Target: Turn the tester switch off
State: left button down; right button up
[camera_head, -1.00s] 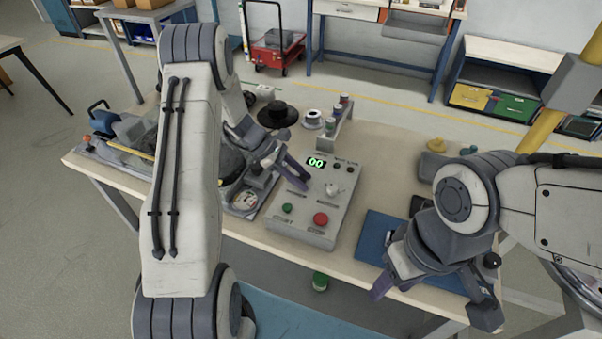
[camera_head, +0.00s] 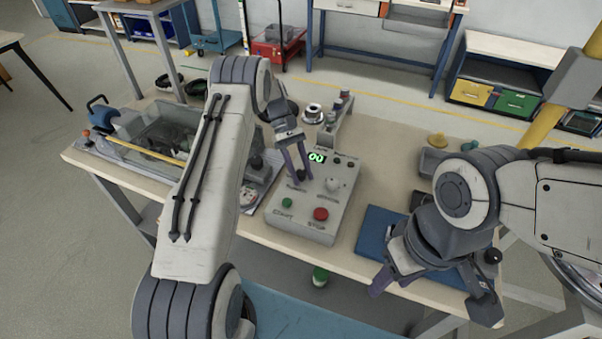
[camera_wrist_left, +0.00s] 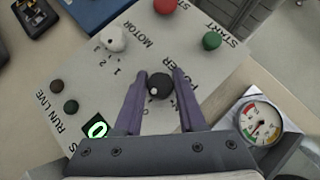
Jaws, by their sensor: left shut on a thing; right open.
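The grey tester box (camera_head: 304,218) stands on the table, with a lit green display (camera_head: 317,157). It has a green START button (camera_head: 287,203), a red STOP button (camera_head: 320,214) and a white MOTOR knob (camera_head: 333,185). My left gripper (camera_head: 299,172) reaches down onto the panel. In the left wrist view its two fingers (camera_wrist_left: 160,76) are on either side of the black POWER knob (camera_wrist_left: 158,86), shut on it. The knob's mark is small and its setting is hard to read. My right gripper (camera_head: 393,282) is open and empty over the table's front edge.
A round dial gauge (camera_wrist_left: 262,125) sits beside the box. A blue mat (camera_head: 380,236) lies to its right. A clear-covered fixture (camera_head: 160,135) stands at the left, and a post rack (camera_head: 337,118) behind the box. My left arm hides part of the table.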

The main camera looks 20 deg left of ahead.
pick_arm(q)
jog(key=shift+m+g+y, duration=0.3)
jog(key=shift+m+y, duration=0.1)
jog(key=shift+m, duration=0.3)
pick_arm(e)
jog(key=shift+f, duration=0.15)
pick_arm(q)
jog(key=shift+c, duration=2.4)
grip_release()
